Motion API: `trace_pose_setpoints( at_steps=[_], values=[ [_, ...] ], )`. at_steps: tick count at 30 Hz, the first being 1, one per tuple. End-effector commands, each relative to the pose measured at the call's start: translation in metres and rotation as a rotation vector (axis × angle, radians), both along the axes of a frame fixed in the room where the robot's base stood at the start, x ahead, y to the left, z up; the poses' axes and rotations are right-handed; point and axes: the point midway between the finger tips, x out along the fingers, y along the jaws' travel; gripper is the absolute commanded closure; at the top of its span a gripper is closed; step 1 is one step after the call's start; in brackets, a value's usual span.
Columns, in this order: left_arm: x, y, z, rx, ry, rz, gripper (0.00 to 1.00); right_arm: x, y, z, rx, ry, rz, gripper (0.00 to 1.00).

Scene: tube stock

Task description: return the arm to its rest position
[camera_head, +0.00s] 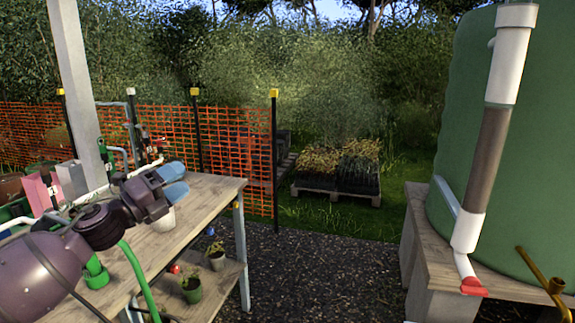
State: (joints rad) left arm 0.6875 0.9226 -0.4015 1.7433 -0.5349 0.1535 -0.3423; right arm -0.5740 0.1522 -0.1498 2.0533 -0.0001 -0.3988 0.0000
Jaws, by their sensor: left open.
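My left arm (102,224) comes in from the left over the wooden bench, in dark purple links. Its left gripper (180,181) has two blue fingers and is open, with nothing visible between them. It is above the bench top, near the bench's far right part. A pale pot (163,221) stands on the bench just below the gripper and is partly hidden by it. My right gripper is not in view.
The bench (205,192) also bears a green cup (96,274) and a pink box (41,192). Potted plants (191,289) stand on its lower shelf. A green tank (520,140) with a pipe (491,140) stands right. Gravel (320,275) between is clear. An orange mesh fence (236,150) is behind.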

Motion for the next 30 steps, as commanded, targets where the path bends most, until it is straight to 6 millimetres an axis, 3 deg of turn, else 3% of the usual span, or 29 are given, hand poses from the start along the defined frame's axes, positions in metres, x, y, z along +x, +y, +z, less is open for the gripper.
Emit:
trace_pose_setpoints(
  at_steps=[1,6,14,21,30],
  values=[
    [-0.006,-0.001,-0.023,-0.124,0.099,0.017,0.42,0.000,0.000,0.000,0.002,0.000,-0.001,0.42],
    [-0.028,0.005,-0.092,-0.496,0.406,0.097,0.42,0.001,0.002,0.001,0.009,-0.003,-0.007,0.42],
    [-0.085,0.015,-0.200,-0.948,0.793,0.245,0.42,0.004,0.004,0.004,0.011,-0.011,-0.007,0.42],
    [-0.160,0.020,-0.285,-1.243,1.039,0.393,0.42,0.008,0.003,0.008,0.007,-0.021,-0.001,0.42],
    [-0.267,0.029,-0.363,-1.503,1.191,0.572,0.42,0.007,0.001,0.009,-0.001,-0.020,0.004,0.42]
  ],
)
